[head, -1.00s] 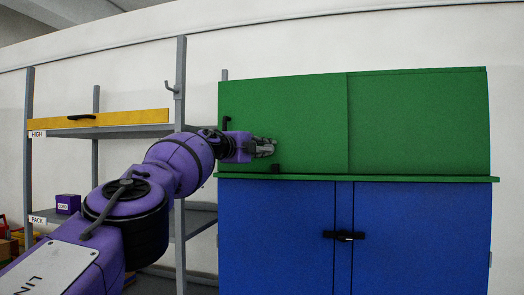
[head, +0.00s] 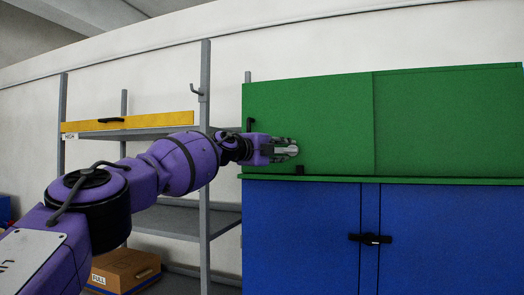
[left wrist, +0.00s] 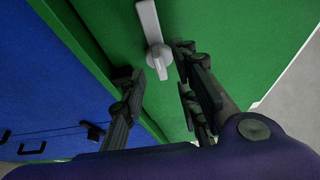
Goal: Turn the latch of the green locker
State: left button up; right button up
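The green locker (head: 440,125) sits on top of the blue cabinet at the right of the head view. Its door surface (left wrist: 240,45) also fills much of the left wrist view. The latch (left wrist: 156,50) is a pale grey lever with a rounded knob, at the top middle of the left wrist view. My left gripper (head: 284,150) is close in front of the locker's left door. In the left wrist view, the dark fingers of my left gripper (left wrist: 154,68) are apart, with the latch knob between their tips. I cannot tell whether they touch it. My right gripper is out of view.
The blue cabinet (head: 300,235) has a dark handle (head: 370,239) in the middle. A small black block (head: 300,168) sits at the locker's lower edge. Grey shelving (head: 205,120) stands left, with a yellow panel (head: 125,121) and a cardboard box (head: 124,270).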

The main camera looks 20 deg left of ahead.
pick_arm(q)
jog(key=v, duration=0.9)
jog(key=shift+r, duration=0.1)
